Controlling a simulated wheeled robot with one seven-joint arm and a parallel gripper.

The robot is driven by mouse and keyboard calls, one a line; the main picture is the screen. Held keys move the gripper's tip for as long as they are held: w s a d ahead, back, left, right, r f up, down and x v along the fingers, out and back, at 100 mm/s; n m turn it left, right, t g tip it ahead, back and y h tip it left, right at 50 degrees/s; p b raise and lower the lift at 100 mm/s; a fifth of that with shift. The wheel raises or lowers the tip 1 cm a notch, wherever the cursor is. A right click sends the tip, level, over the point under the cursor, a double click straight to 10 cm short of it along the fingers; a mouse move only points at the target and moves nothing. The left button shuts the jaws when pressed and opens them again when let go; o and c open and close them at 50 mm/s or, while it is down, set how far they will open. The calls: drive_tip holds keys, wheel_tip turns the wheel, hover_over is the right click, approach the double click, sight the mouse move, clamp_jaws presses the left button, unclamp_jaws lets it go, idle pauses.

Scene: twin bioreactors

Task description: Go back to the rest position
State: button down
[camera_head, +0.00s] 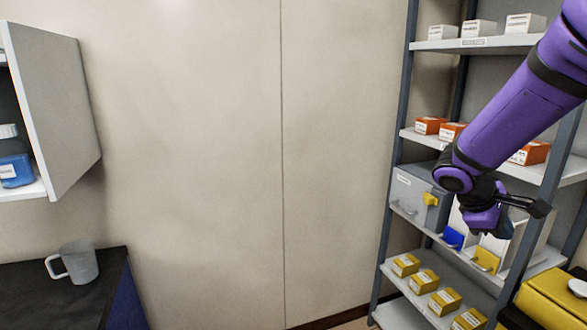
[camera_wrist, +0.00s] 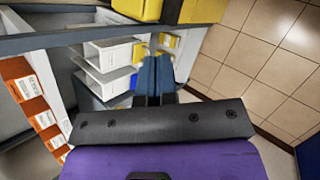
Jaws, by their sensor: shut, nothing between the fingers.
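My purple arm (camera_head: 515,110) reaches in from the upper right in the head view, in front of the shelf rack. Its wrist end hangs before the shelf with the bins, and the fingers are hard to make out there. In the wrist view my gripper (camera_wrist: 154,62) has its two blue fingers together, with nothing between them. The fingertips appear in front of the white bins (camera_wrist: 115,55), and I cannot tell how far apart they are.
The rack (camera_head: 398,155) holds white boxes, orange boxes (camera_head: 430,125), a grey case (camera_head: 417,198) and yellow boxes (camera_head: 423,281). A yellow case (camera_head: 552,298) is at lower right. A mug (camera_head: 75,263) stands on the dark counter (camera_head: 30,305) at left. Bare wall lies between.

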drive_tip(key=s+a+r+m+t+y, duration=0.2)
drive_tip(key=s+a+r+m+y, duration=0.1)
drive_tip(key=s, duration=0.6)
drive_tip(key=s+a+r+m+t+y, duration=0.3)
drive_tip(key=s+a+r+m+y, duration=0.1)
drive_tip(key=s+a+r, duration=0.4)
drive_tip(key=shift+s+a+r+t+y, duration=0.35)
drive_tip(key=shift+s+y, duration=0.45)
drive_tip(key=shift+s, duration=0.3)
drive_tip(key=shift+d, duration=0.1)
